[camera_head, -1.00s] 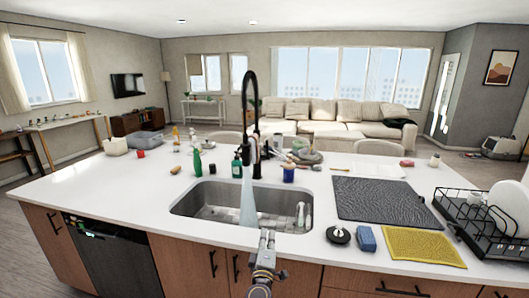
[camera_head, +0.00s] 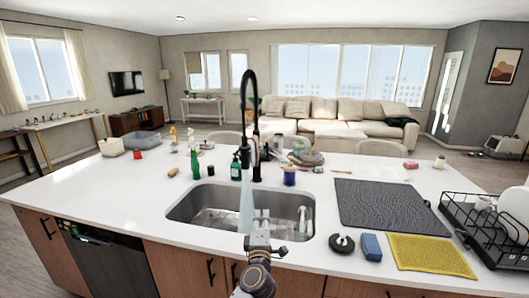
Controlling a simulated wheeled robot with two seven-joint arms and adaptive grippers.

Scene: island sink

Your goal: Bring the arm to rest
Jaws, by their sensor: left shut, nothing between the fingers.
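My left gripper (camera_head: 261,215) is at the front edge of the sink, in the lower middle of the view. Its fingers are together and hold nothing. The arm behind it rises from the bottom edge of the view. The sink (camera_head: 180,207) is set into the white island counter (camera_head: 110,205). Water runs from the black faucet (camera_head: 244,95) into the basin just beyond the gripper. My right gripper does not show.
A blue sponge (camera_head: 371,247), a black round item (camera_head: 342,244) and a yellow cloth (camera_head: 430,256) lie right of the gripper. A dark mat (camera_head: 390,208) and a black dish rack (camera_head: 490,235) are farther right. Bottles stand behind the sink. The counter's left part is mostly clear.

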